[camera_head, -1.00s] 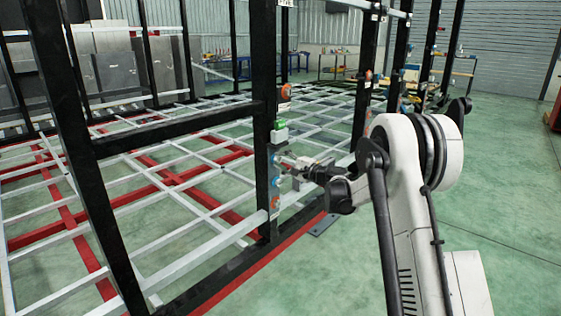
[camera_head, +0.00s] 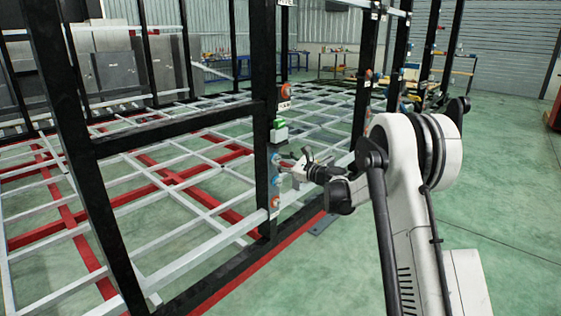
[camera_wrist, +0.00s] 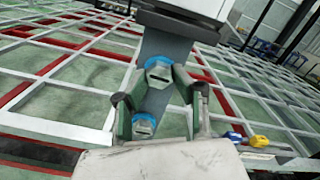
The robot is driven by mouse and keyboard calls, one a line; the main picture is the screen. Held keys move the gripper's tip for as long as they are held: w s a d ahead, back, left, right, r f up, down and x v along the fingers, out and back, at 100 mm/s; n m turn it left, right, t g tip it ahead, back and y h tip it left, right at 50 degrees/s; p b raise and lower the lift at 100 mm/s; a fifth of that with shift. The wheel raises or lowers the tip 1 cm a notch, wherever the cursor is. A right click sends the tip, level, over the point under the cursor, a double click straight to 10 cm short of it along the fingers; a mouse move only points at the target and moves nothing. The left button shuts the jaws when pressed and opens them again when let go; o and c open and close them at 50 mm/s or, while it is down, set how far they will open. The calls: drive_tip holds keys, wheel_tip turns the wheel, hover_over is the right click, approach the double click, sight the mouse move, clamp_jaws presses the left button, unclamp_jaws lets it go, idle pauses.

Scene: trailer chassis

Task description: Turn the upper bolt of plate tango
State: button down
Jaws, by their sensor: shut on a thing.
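A narrow grey plate (camera_wrist: 157,102) on a black post carries two blue-ringed bolts, one above the other; its name cannot be read. The upper bolt (camera_wrist: 159,73) sits between my fingertips in the wrist view, and shows small in the head view (camera_head: 276,158). The lower bolt (camera_wrist: 143,126) shows between my fingers, nearer the palm in the picture; in the head view it is below my gripper (camera_head: 276,182). My gripper (camera_wrist: 161,77) is shut on the upper bolt, reaching it from the right in the head view (camera_head: 284,163).
A green-and-white block (camera_head: 279,131) sits on the post just above the plate. An orange round part (camera_head: 275,201) is below the bolts, another (camera_head: 286,91) higher up. Black posts and pale frame bars surround the left side; open green floor (camera_head: 500,210) lies right.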

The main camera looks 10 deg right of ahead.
drive_tip(key=m, duration=0.5)
drive_tip(key=shift+f+m, duration=0.1)
drive_tip(key=shift+m, duration=0.2)
drive_tip(key=m, duration=0.5)
drive_tip(key=shift+s, duration=0.1)
idle(0.3)
drive_tip(key=c, duration=1.4)
unclamp_jaws()
drive_tip(key=shift+c, duration=0.2)
drive_tip(key=shift+s, duration=0.1)
drive_tip(key=v, duration=1.1)
drive_tip(key=shift+s+d, duration=0.3)
